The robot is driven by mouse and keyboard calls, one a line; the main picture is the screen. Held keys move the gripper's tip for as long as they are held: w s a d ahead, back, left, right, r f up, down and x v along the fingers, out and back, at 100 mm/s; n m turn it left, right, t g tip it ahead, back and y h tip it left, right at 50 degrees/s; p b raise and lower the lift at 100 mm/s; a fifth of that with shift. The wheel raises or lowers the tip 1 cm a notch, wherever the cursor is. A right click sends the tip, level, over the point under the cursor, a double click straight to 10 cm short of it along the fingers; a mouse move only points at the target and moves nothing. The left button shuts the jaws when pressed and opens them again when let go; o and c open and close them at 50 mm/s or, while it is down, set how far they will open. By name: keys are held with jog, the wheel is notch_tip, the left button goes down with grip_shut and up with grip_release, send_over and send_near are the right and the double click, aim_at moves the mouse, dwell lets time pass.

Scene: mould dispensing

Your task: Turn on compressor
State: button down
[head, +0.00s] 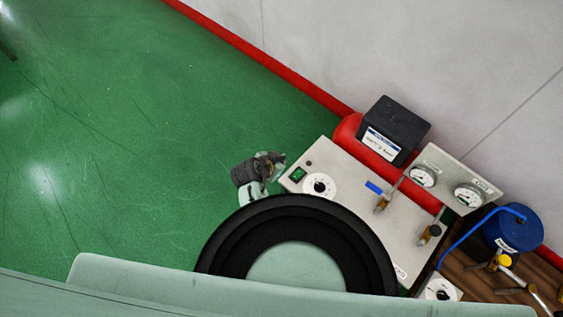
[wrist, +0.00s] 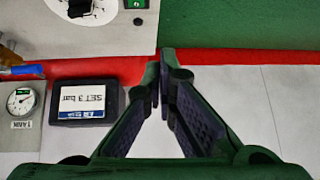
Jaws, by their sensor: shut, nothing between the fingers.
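The compressor has a pale control panel (head: 345,205) in front of a red tank (head: 348,128). A green-lit switch (head: 298,174) sits at the panel's left corner, with a small dark button (head: 308,163) and a round white dial (head: 319,185) nearby. In the wrist view the switch (wrist: 137,4) is cut by the top edge, with the button (wrist: 138,21) below it. My gripper (head: 282,160) is shut and empty, just left of the panel's corner in the head view. Its fingertips (wrist: 161,72) show right of the panel's edge in the wrist view; contact cannot be told.
A black box with a "SET 3 bar" label (head: 395,130) stands over the red tank. Two gauges (head: 468,195), a blue-handled valve (head: 376,188) and a blue canister (head: 513,232) lie to the right. Green floor (head: 130,130) is open at left; a white wall (head: 420,50) stands behind.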

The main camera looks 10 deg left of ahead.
jog(key=shift+s+d+f+m+g+h, duration=0.3)
jog(key=shift+s+d+f+g+h, duration=0.15)
jog(key=shift+s+d+f, duration=0.7)
jog(key=shift+w+f, duration=0.15)
send_over(295, 178)
notch_tip(295, 178, down, 7)
jog(key=shift+d+f, duration=0.1)
jog(key=shift+f, duration=0.1)
notch_tip(295, 178, down, 3)
jog(key=shift+f, duration=0.7)
